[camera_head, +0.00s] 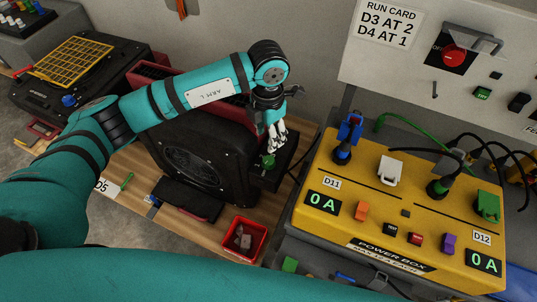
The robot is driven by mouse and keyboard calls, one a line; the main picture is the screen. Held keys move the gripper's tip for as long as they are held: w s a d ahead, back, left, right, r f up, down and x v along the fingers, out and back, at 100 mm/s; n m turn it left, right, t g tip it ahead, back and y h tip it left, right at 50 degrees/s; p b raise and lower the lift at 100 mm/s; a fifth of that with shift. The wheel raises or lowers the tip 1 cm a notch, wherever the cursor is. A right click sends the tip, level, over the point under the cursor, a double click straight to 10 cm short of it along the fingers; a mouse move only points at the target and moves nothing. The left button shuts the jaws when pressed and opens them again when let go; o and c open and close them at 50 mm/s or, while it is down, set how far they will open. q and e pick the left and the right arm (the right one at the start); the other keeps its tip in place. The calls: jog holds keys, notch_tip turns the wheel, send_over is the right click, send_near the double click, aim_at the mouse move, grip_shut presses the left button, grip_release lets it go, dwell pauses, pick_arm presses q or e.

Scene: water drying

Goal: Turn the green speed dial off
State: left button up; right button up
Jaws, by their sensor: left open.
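The green speed dial (268,161) sits on the dark control panel at the right side of a black fan unit (190,160). My left gripper (276,146) points down directly above the dial. Its pale fingers are open, and their tips are close to the dial's top. I cannot tell whether they touch it. The fingers partly cover the dial, so its pointer and setting are hidden. My right gripper is not in view.
A yellow power box (390,225) with both displays at 0 A stands at the right. A red bin (243,240) with grey pieces sits in front of the fan unit. A run card (389,24) hangs on the white panel behind. Another black unit with a yellow grille (73,58) stands at the left.

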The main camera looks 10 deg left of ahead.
aim_at(269, 160)
pick_arm(q)
jog(key=f+p, duration=0.1)
jog(key=f, duration=0.5)
jog(key=f+p, duration=0.1)
jog(key=f, duration=0.5)
jog(key=shift+w, duration=0.2)
jog(key=shift+c, duration=0.2)
jog(key=shift+r, duration=0.1)
jog(key=c, duration=0.8)
jog(key=shift+n, duration=0.6)
jog(key=shift+n+b, duration=0.4)
jog(key=shift+n, duration=0.5)
jog(key=o, duration=0.8)
jog(key=shift+o, duration=0.2)
